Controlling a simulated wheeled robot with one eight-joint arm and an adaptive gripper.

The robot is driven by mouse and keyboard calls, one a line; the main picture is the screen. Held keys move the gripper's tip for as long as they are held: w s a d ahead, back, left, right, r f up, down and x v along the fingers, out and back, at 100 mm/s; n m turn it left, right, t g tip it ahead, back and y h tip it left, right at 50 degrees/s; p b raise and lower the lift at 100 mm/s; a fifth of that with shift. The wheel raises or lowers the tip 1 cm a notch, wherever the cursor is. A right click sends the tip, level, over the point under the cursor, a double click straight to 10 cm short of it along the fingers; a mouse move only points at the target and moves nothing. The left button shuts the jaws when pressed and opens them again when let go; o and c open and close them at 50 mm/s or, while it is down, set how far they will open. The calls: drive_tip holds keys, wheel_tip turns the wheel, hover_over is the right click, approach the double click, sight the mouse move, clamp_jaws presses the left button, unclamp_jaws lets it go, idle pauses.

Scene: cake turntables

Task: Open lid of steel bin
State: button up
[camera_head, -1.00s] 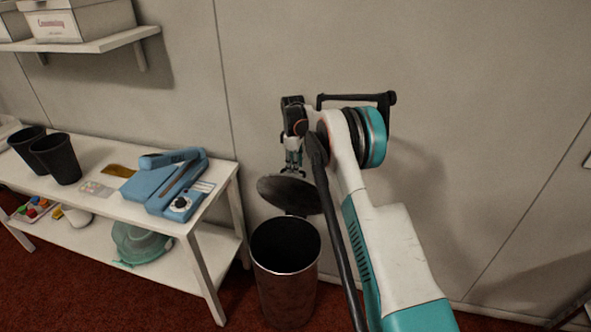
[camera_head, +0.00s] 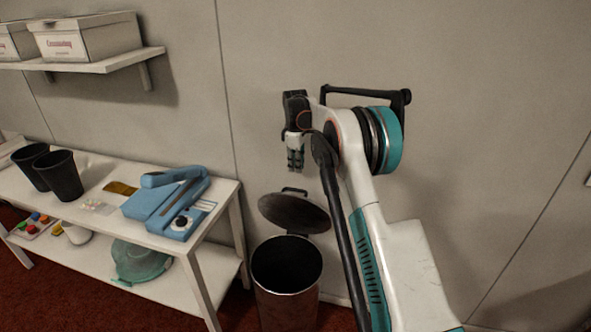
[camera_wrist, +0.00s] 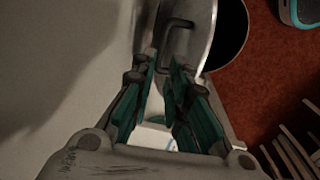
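The steel bin (camera_head: 287,300) stands on the red carpet by the wall, its dark mouth uncovered. Its round lid (camera_head: 293,213) is tilted up behind the mouth, with a handle (camera_head: 294,190) at its upper edge. My gripper (camera_head: 295,166) points down above the lid, apart from the handle. In the wrist view my gripper (camera_wrist: 163,62) has a narrow gap between its teal fingers and holds nothing. The handle also shows there just beyond the fingertips (camera_wrist: 178,24), and the lid (camera_wrist: 201,35) beside it.
A white table (camera_head: 221,195) stands left of the bin, with a blue device (camera_head: 165,205) and two black cups (camera_head: 58,176) on it. A shelf (camera_head: 110,62) with boxes hangs above. The wall is close behind my arm.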

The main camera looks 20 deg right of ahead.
drive_tip(key=shift+s+a+f+t, duration=0.15)
drive_tip(key=shift+s+f+t, duration=0.3)
drive_tip(key=shift+t, duration=0.35)
clamp_jaws()
drive_tip(key=s+a+t+p, duration=0.1)
drive_tip(key=s+t, duration=0.3)
drive_tip(key=s, duration=0.2)
drive_tip(key=shift+m+y, duration=0.4)
drive_tip(key=shift+y, duration=0.1)
drive_tip(key=b+x, duration=0.3)
drive_tip(key=x, duration=0.7)
drive_tip(key=shift+w+a, duration=0.15)
drive_tip(key=shift+w, duration=0.05)
drive_tip(key=shift+w, duration=0.1)
drive_tip(key=w+d, duration=0.2)
drive_tip(key=w, duration=0.1)
drive_tip(key=w+d, duration=0.1)
drive_tip(key=shift+w+d+r, duration=0.15)
drive_tip(key=shift+w+r, duration=0.05)
drive_tip(key=shift+r, duration=0.1)
